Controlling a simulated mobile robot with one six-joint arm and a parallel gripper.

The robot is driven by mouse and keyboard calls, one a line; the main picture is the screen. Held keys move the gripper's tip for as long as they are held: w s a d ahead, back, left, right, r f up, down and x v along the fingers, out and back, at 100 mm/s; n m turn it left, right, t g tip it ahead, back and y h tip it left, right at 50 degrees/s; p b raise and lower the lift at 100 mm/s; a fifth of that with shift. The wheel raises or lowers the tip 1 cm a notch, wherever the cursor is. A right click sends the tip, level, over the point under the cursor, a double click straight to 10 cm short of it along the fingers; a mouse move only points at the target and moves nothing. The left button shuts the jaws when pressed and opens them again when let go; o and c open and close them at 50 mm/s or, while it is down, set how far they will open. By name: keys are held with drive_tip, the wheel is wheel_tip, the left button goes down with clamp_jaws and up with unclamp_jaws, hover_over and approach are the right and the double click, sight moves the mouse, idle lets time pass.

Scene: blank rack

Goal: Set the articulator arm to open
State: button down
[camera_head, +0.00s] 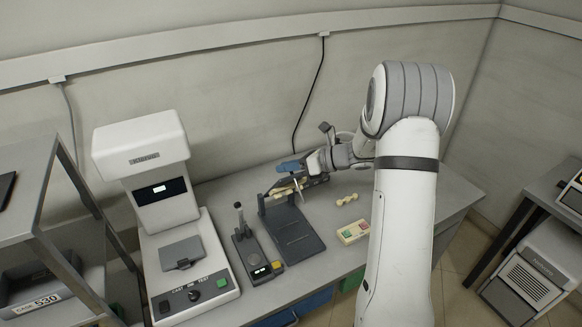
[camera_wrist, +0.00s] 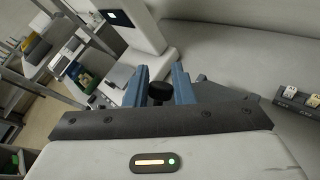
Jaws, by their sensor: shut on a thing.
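The articulator (camera_head: 297,238) is a dark grey stand with a flat base plate on the bench, in the middle of the head view. Cream pieces (camera_head: 283,191) show at its back, under my gripper. My gripper (camera_head: 288,167), with blue fingers, is at the articulator's upper back part. In the wrist view my gripper (camera_wrist: 159,80) has a black round knob (camera_wrist: 160,92) between its blue fingers, and it is shut on this knob. The fingers and wrist hide much of the articulator arm, so its exact angle cannot be told.
Left of the articulator stand a small lever device (camera_head: 258,262) and a tall white machine (camera_head: 182,255) with a screen. A cream box with red and green buttons (camera_head: 353,232) and a small cream piece (camera_head: 347,199) lie to the right. The wall is close behind.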

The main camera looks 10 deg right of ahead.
drive_tip(key=shift+w+d, duration=0.1)
drive_tip(key=c, duration=1.3)
unclamp_jaws()
drive_tip(key=shift+w+f, duration=0.1)
drive_tip(key=shift+s+d, duration=0.2)
drive_tip(key=shift+d, duration=0.2)
drive_tip(key=b+v, duration=0.1)
drive_tip(key=v, duration=0.6)
drive_tip(key=shift+b, duration=0.35)
drive_tip(key=shift+a, duration=0.15)
